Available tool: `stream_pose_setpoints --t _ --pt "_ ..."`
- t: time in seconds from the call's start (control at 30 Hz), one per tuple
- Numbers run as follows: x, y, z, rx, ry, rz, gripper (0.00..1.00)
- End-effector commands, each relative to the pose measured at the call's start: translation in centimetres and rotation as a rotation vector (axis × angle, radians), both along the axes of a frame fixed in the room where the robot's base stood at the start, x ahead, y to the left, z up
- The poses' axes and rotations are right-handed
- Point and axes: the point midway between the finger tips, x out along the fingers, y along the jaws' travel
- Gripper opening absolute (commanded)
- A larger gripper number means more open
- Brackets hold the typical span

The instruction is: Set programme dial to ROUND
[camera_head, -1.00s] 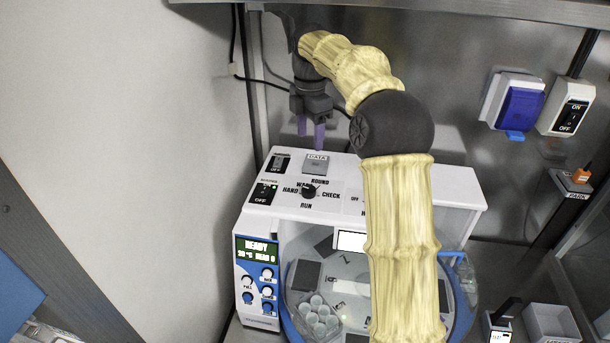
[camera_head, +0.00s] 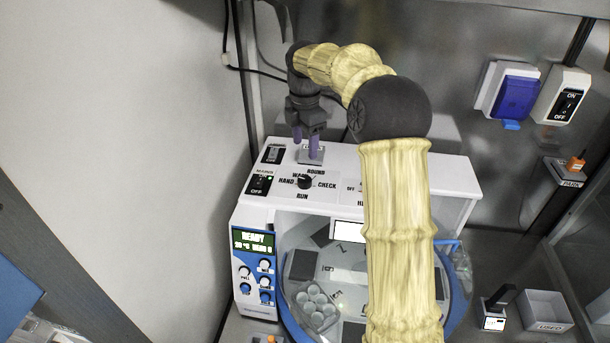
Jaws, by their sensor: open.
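The programme dial (camera_head: 305,182) is a small black knob on the sloped white top panel of the machine (camera_head: 445,178). Labels WARM, ROUND, CHECK, RUN and HAND surround it. The knob's pointer is too small to read for certain. My gripper (camera_head: 306,150) has two purple fingers pointing down, open and empty. It is above and behind the dial in the picture, over the grey data plate (camera_head: 311,155) at the panel's back. I cannot tell whether the fingertips touch the panel.
The display (camera_head: 253,242) reads READY. A grey bin (camera_head: 546,312) stands at lower right.

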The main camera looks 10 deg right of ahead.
Motion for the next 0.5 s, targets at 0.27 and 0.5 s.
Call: stream_pose_setpoints --t 0.27,0.5 --pt "-0.1 0.0 -4.8 -0.001 0.005 0.000 0.57" --pt "-0.1 0.0 -9.0 -0.001 0.005 0.002 0.57"
